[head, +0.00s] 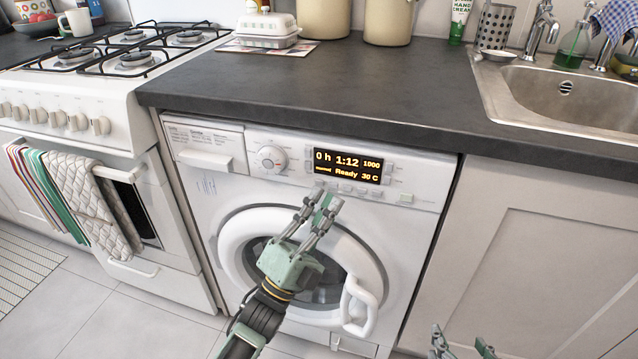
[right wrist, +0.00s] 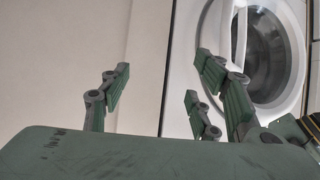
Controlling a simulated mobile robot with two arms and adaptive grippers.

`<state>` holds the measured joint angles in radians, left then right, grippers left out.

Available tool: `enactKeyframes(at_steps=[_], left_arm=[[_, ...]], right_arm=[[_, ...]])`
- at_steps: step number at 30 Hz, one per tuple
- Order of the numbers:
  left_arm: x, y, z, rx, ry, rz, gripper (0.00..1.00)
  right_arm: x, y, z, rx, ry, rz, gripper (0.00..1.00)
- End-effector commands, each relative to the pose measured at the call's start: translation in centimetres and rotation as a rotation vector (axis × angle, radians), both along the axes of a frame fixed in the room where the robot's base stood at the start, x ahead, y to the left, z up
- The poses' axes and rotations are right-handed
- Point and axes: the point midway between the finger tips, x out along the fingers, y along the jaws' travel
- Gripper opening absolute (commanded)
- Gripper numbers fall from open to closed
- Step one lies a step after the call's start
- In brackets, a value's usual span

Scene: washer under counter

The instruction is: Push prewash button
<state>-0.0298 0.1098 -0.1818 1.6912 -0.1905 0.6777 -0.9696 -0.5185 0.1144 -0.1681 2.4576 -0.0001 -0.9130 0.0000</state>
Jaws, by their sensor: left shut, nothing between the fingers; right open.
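The white washing machine (head: 190,240) stands under the counter. Its display (head: 348,166) reads 0 h 1:12, 1000, Ready 30 C. A row of small buttons (head: 360,190) runs below the display; their labels are too small to read, so I cannot tell which is prewash. My left gripper (head: 324,197) is shut and empty, in front of the machine just below the display, overlapping the left end of the button row; contact is not clear. It also shows in the right wrist view (right wrist: 222,85). My right gripper (head: 465,345) is open and empty at the bottom, right of the machine.
The program dial (head: 271,158) and detergent drawer (head: 203,159) are left of the display. The round door (head: 232,245) is closed behind my left gripper. A dark countertop (head: 400,95) overhangs the panel. A stove stands left, a cabinet door (head: 530,270) right.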

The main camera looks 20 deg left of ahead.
Motion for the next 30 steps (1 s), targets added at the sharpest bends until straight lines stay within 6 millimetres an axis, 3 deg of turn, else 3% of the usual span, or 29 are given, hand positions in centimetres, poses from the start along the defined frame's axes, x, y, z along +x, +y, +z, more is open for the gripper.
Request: enactKeyframes(at_steps=[30], left_arm=[[1.0,0.0,0.0,0.000,0.000,0.000,0.00]], right_arm=[[0.8,0.5,1.1,0.016,-0.064,0.007,0.57]])
